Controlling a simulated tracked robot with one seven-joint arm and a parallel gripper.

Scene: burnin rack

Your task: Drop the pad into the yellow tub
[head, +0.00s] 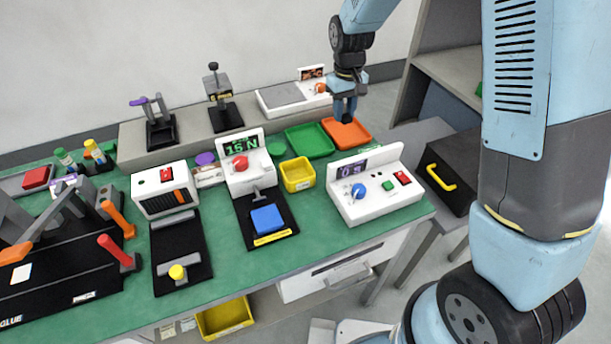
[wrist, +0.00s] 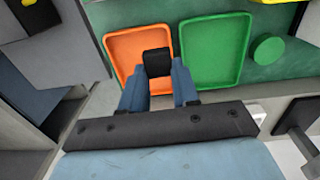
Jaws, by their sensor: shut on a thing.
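My gripper (head: 345,112) is shut on a small black block, which looks to be the pad (wrist: 157,62). The pad shows between the blue fingertips in the wrist view, in front of the orange tray (wrist: 128,42); the gripper is held above the bench's far right. The small yellow tub (head: 297,174) stands on the green bench top, left of and nearer than the gripper. Its inside looks empty. A yellow edge at the top of the wrist view may be this tub (wrist: 275,1).
The green tray (head: 310,140) lies between the orange tray and a green disc (head: 277,148). A white meter box (head: 375,185) stands right of the tub, a force tester (head: 245,165) left of it. A larger yellow bin (head: 225,317) sits below the bench.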

